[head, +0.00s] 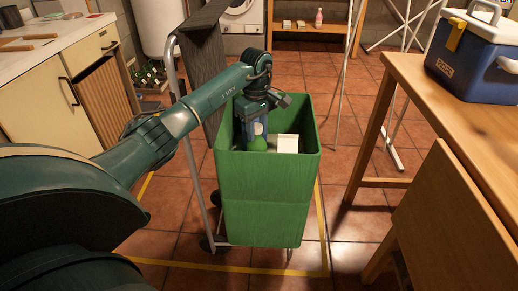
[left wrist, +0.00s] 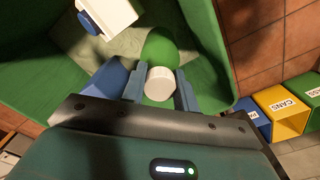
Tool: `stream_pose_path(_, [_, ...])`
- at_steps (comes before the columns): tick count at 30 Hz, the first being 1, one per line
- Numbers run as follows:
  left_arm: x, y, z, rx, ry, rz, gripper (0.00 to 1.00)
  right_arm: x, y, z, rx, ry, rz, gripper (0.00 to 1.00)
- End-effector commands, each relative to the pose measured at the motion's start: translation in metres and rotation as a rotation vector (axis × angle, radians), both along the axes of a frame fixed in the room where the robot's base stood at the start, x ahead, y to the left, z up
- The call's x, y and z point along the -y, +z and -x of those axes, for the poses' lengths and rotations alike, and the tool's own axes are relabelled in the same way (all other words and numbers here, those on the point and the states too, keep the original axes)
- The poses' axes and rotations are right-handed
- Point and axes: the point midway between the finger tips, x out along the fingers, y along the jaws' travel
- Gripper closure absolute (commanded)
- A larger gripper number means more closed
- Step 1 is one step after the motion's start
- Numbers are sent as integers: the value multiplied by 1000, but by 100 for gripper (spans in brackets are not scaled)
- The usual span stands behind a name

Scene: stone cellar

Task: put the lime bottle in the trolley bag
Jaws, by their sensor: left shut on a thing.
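The green trolley bag (head: 265,208) stands open on the tiled floor, on a grey wheeled frame. My left gripper (head: 255,135) reaches down inside its mouth, fingers pointing down. It is shut on the lime bottle (head: 258,145), whose green body shows below the fingers. In the left wrist view the white cap (left wrist: 160,84) of the bottle is between the two fingers (left wrist: 159,88), with the green body (left wrist: 158,46) beyond, inside the bag's walls. I cannot tell whether the bottle touches the bag's bottom. My right gripper is not in view.
A white carton (head: 288,143) with a blue cap is in the bag beside the bottle; a blue thing (left wrist: 107,78) lies there too. A wooden table (head: 450,125) with a blue cooler (head: 472,55) stands right. Labelled bins (left wrist: 288,107) stand outside the bag.

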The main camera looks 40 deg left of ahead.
Motion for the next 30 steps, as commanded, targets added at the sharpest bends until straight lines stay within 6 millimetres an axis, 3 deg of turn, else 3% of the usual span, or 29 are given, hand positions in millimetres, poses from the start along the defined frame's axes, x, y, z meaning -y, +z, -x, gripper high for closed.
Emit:
stream_pose_path(12, [1, -45, 0, 2, -1, 1, 100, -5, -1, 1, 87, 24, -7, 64])
stream_pose_path(23, [0, -48, -1, 3, -1, 0, 100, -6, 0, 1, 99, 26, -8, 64])
stream_pose_path(24, [0, -50, 0, 1, -1, 0, 70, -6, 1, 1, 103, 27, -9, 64])
stream_pose_path(30, [0, -49, 0, 1, -1, 0, 53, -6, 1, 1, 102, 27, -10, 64])
